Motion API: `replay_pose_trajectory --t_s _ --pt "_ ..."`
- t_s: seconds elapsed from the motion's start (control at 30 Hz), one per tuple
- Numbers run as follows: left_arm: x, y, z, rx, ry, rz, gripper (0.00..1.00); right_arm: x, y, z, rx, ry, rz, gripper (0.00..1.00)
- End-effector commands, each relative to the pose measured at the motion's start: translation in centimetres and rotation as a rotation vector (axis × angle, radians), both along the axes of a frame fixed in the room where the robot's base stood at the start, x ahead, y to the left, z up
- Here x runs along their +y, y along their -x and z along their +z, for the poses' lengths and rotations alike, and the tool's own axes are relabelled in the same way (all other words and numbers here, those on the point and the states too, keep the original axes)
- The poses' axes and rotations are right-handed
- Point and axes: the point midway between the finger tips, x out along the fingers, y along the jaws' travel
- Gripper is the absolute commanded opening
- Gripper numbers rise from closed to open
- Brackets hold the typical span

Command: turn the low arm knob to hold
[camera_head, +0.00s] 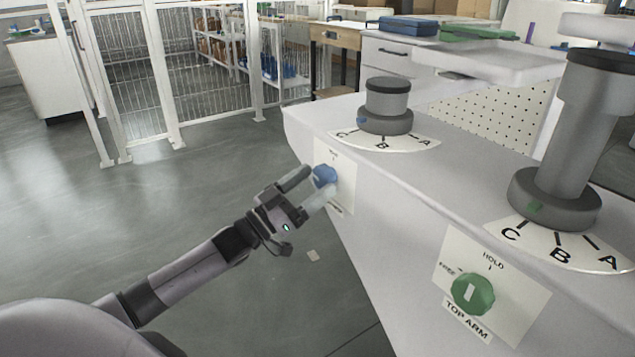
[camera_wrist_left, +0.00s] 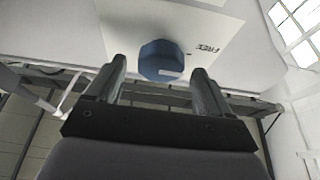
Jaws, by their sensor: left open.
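The blue knob (camera_head: 325,176) sits on a pale label plate (camera_head: 345,185) on the left end of the bench's front face. It also shows in the left wrist view (camera_wrist_left: 162,60), with a white mark on it and the word FREE on the plate to its right. My left gripper (camera_head: 312,184) is open, its fingers pointing at the blue knob from either side. In the wrist view the fingertips (camera_wrist_left: 162,75) stand left and right of the knob; I cannot tell whether they touch it. The knob's HOLD mark is not readable. My right gripper is not in view.
A green knob (camera_head: 473,293) labelled TOP ARM is on the same face, to the right. A short grey column (camera_head: 387,105) and a tall grey column (camera_head: 570,140) stand on the bench top over A-B-C dials. Open floor (camera_head: 220,170) lies left of the bench.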

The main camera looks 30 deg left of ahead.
Motion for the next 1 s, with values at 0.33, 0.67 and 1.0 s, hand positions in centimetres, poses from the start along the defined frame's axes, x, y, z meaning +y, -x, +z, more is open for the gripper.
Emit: replay_pose_trajectory --t_s 0.33,0.67,1.0 --pt "-0.7 -1.6 0.7 0.001 -0.001 0.001 0.81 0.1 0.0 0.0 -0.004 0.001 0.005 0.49" --pt "-0.7 -1.6 0.6 0.001 0.0 0.001 0.42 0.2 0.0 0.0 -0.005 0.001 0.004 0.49" --pt "-0.6 -1.5 0.6 -0.007 -0.022 0.001 0.27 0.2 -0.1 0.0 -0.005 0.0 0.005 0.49"
